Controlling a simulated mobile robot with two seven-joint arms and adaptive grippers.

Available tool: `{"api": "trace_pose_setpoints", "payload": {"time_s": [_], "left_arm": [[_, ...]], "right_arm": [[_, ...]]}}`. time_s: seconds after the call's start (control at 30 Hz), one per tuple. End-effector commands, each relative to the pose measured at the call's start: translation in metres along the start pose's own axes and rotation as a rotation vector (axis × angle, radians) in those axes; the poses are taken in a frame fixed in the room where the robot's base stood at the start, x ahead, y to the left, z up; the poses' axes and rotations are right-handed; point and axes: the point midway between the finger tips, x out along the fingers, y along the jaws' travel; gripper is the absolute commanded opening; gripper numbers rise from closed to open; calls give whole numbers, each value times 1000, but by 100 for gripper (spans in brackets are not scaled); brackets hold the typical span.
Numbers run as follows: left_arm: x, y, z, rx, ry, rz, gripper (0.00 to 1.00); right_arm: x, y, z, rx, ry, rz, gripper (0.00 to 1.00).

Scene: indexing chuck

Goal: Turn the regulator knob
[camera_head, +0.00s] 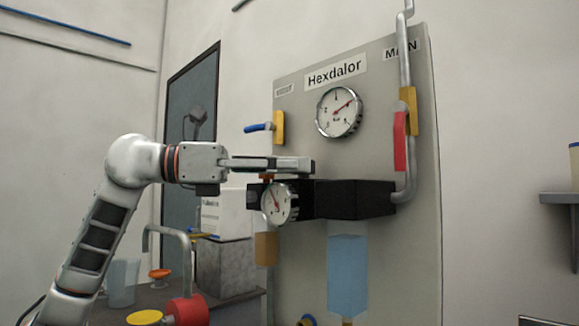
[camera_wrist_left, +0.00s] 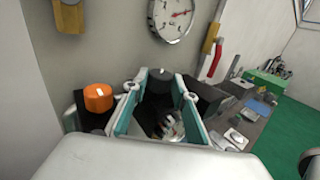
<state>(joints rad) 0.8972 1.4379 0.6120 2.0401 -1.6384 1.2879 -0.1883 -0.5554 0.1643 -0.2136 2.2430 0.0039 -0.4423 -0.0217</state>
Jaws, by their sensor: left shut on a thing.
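The black regulator knob (camera_wrist_left: 157,84) with a white mark on top sits between the fingers of my left gripper (camera_wrist_left: 160,91) in the left wrist view. In the head view the left gripper (camera_head: 298,165) comes in level from the left, above the black regulator body (camera_head: 350,198). It is shut on the knob, which the fingers mostly hide in the head view. A small round gauge (camera_head: 279,203) faces front on the regulator's left part. My right gripper is not in view.
A grey panel (camera_head: 290,110) carries a large gauge (camera_head: 339,111), a red-handled valve (camera_head: 400,140) and a blue-handled valve (camera_head: 258,127). An orange knob (camera_wrist_left: 98,97) stands close beside the fingers. A blue bowl (camera_head: 347,275) hangs below. A cluttered bench stands at left.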

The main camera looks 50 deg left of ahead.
Motion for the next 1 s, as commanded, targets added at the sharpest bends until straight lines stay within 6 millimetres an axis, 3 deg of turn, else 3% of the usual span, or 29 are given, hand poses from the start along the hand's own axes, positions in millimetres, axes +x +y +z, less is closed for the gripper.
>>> {"api": "trace_pose_setpoints", "payload": {"time_s": [0.2,0.53,0.9,0.93,1.0], "left_arm": [[6,-2,-9,5,19,129,6],[3,-7,-3,3,14,328,6],[1,-8,0,0,9,344,6],[1,-8,0,0,9,343,32],[1,-8,0,0,9,343,34]], "right_arm": [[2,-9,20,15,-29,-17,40],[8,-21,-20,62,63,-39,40],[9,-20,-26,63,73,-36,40],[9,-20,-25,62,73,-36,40],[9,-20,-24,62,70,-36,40]]}}
